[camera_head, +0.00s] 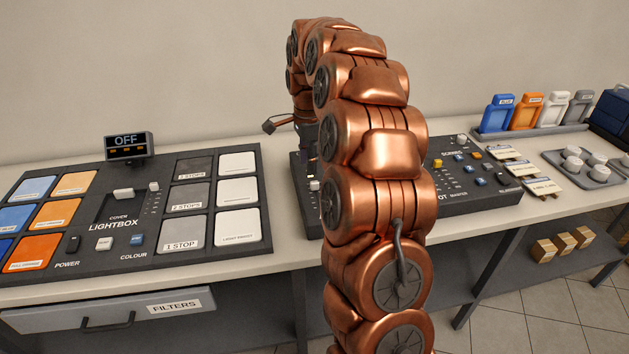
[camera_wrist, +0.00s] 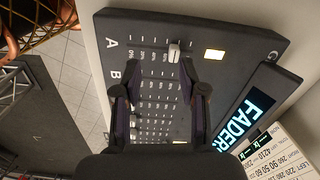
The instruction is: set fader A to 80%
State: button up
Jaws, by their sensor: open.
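In the wrist view the dark fader panel (camera_wrist: 148,26) has lettered rows, with A at the top and B below it. A pale fader knob (camera_wrist: 174,52) sits in row A, right of the middle of its scale; the percent marks are too small to read. My gripper (camera_wrist: 160,65) is open, its two dark fingers apart below the knob in the picture. The knob lies just beyond the fingertips, nearer the right one; I cannot tell whether they touch. In the head view my copper arm hides much of the control desk (camera_head: 487,197) and most of my gripper.
Bottles (camera_head: 526,112) and a tray of pale knobs (camera_head: 585,168) stand right.

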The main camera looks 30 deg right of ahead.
aim_at(315, 182)
jog(key=shift+w+d+f+m, duration=0.2)
jog(key=shift+w+d+m, duration=0.15)
jog(key=shift+d, duration=0.3)
jog(key=shift+w+d+f+m, duration=0.25)
jog(key=shift+d+m, duration=0.2)
jog(key=shift+d, duration=0.15)
jog(key=shift+w+d+f, duration=0.1)
jog(key=shift+d+f, duration=0.1)
jog(key=shift+f, duration=0.05)
jog(key=shift+f+p, duration=1.25)
jog(key=shift+f, duration=2.45)
jog(key=shift+c, duration=0.3)
grip_shut()
